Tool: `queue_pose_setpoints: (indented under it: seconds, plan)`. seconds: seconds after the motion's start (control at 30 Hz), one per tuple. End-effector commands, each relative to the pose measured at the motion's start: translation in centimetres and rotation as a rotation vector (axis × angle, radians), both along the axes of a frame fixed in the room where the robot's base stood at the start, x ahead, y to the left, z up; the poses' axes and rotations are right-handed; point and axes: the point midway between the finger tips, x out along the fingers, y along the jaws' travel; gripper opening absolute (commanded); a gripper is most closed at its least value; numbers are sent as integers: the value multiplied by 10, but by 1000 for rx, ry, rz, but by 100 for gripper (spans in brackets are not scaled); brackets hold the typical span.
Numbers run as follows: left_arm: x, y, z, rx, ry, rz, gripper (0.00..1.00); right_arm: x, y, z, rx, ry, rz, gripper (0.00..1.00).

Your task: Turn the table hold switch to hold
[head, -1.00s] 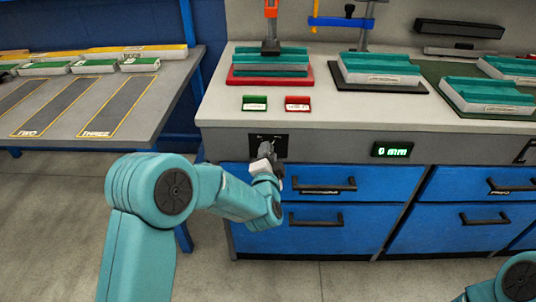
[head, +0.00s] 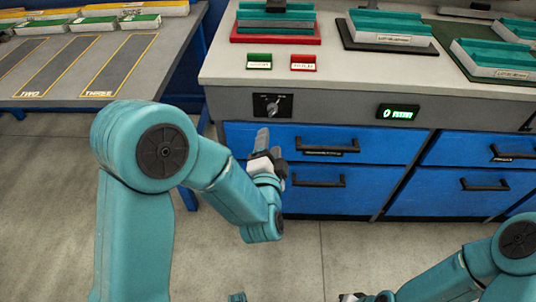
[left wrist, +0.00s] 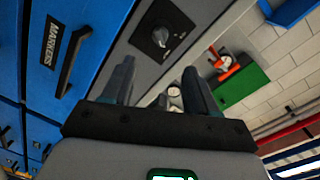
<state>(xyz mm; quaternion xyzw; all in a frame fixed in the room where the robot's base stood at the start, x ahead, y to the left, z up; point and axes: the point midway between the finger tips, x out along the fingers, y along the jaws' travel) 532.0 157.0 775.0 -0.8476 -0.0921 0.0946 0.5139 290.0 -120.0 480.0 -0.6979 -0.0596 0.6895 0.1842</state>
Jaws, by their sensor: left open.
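The table hold switch (head: 272,105) is a dark knob on a black plate in the grey front of the bench. Small labels sit either side of the knob, too small to read. In the left wrist view the knob (left wrist: 160,37) shows beyond the fingers, with nothing touching it. My left gripper (head: 262,142) is below the switch and apart from it, in front of the blue drawers. In the left wrist view my left gripper (left wrist: 160,80) has its fingers spread and empty. My right gripper (head: 352,297) is cut off at the bottom edge.
Blue drawers (head: 360,190) with black handles lie under the switch. A green display (head: 398,112) is to its right. A grey side table (head: 60,95) is at left.

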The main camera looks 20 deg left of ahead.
Motion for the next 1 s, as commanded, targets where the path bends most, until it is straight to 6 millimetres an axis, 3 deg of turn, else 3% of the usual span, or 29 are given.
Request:
queue_pose_setpoints:
  seconds: [0.1,0.23,0.8,0.93,1.0]
  plan:
    - [-20,-6,1,1,1,-3,58,0,0,1,0,0,0,0]
    - [-31,-8,2,2,0,-1,58,0,0,1,0,0,0,0]
    - [-35,-8,2,1,0,2,58,0,0,1,0,0,0,0]
    - [-34,14,-14,6,37,53,58,0,0,0,0,0,0,0]
    - [-37,41,-43,17,102,111,58,0,0,0,0,0,0,0]
